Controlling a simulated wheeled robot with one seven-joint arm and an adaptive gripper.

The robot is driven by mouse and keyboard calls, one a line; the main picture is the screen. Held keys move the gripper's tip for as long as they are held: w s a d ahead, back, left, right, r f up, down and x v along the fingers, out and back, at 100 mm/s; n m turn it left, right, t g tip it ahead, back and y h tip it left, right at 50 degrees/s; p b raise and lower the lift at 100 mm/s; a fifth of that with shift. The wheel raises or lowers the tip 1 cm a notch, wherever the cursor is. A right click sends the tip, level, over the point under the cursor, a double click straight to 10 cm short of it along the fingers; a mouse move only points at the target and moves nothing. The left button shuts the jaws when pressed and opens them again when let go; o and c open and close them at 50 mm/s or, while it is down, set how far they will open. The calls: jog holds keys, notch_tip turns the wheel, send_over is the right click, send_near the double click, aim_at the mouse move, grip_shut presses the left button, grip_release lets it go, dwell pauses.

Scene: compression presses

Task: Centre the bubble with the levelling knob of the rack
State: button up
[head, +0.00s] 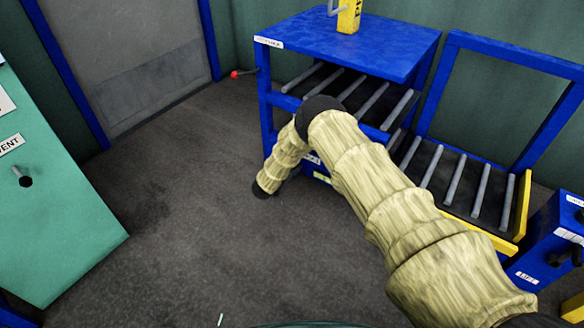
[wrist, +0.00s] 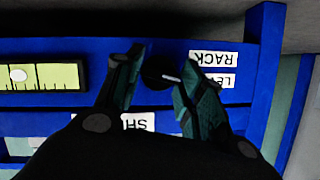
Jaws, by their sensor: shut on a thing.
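The levelling knob (wrist: 158,76) is a small black round knob with a pale line on it, on the blue front rail of the rack. My gripper (wrist: 165,62) is shut on it, one finger on each side. The level vial (wrist: 58,75) is a yellow-green strip with dark marks, left of the knob in the wrist view. Its white bubble (wrist: 18,74) is near the left picture edge. The vial's left end is cut off.
Upside-down white labels (wrist: 213,58) sit beside and below the knob. A yellow block (head: 349,17) stands on the rack's top. A roller bed (head: 455,185) with a blue frame is at right, a green cabinet (head: 55,190) at left. The floor between is mostly clear.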

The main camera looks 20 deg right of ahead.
jog(key=n, duration=0.1)
jog(key=n+g+h+b, duration=0.1)
jog(key=n, duration=0.1)
jog(key=shift+w+a+g, duration=0.15)
jog(key=shift+g, duration=0.15)
dwell(0.4)
jog(key=o, duration=0.9)
jog(key=shift+o, duration=0.6)
jog(key=v, duration=1.2)
jog(key=shift+w, duration=0.15)
jog(key=shift+a+f, duration=0.1)
jog(key=shift+f, duration=0.05)
